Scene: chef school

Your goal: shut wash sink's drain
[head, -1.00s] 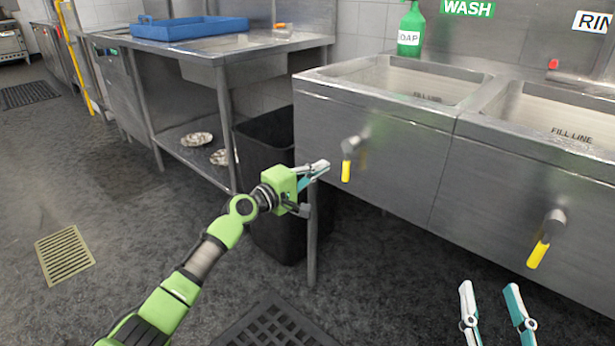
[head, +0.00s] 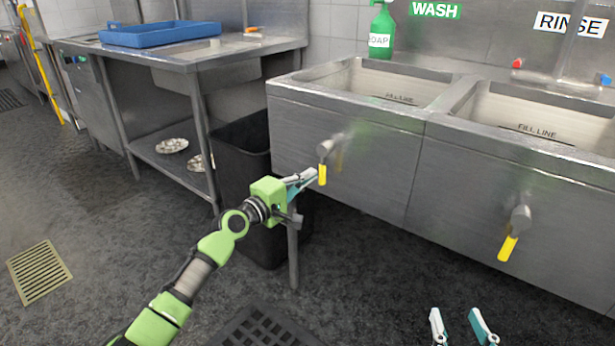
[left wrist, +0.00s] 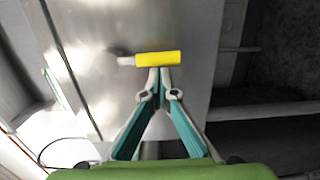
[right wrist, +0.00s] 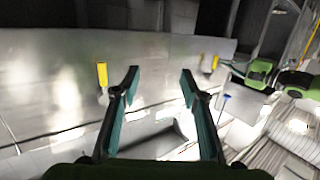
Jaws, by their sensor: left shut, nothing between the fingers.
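The wash sink (head: 345,128) is the left basin, under the green WASH sign. Its drain valve (head: 326,148) sticks out of the front panel, with a yellow handle (head: 322,174) hanging down. My left gripper (head: 313,174) is shut and empty, with its tips at the left side of this handle. In the left wrist view the yellow handle (left wrist: 158,58) lies across just beyond the shut fingertips (left wrist: 160,70); I cannot tell if they touch. My right gripper (head: 454,314) is open and empty, low in front of the sinks.
The rinse sink (head: 480,136) to the right has its own yellow-handled valve (head: 508,247). A black bin (head: 240,190) stands behind my left gripper, beside a steel table (head: 190,58) with a blue tray (head: 160,34). The floor before the sinks is mostly clear.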

